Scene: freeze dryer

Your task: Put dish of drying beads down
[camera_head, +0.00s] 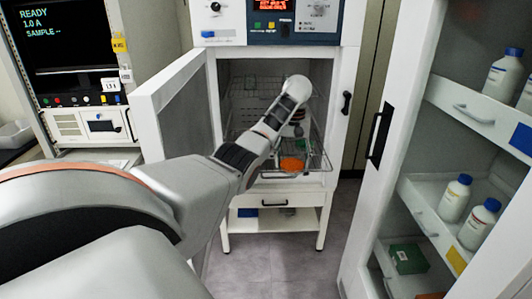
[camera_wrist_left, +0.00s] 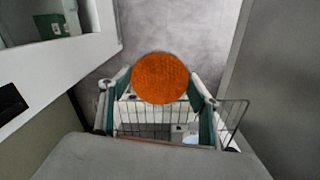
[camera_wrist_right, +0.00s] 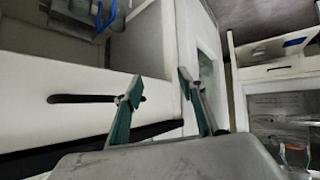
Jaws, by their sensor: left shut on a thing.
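A round dish of orange drying beads (camera_head: 291,164) is at the front of the freeze dryer's open chamber, by a lower wire shelf (camera_head: 322,160). In the left wrist view the dish (camera_wrist_left: 160,78) is between the fingers of my left gripper (camera_wrist_left: 162,92), which is shut on it. The wire shelf (camera_wrist_left: 236,116) shows around and below the fingers. I cannot tell whether the dish touches the shelf. In the head view my left gripper (camera_head: 300,148) is inside the chamber, partly hidden by its arm. My right gripper (camera_wrist_right: 158,86) is open and empty, near a white front with a dark handle.
The freeze dryer door (camera_head: 172,108) stands open on the left. An open white cabinet (camera_head: 425,190) with bottles (camera_head: 456,198) and a green box (camera_head: 408,258) stands on the right. A drawer (camera_head: 283,201) is below the chamber. The floor (camera_head: 265,260) in front is clear.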

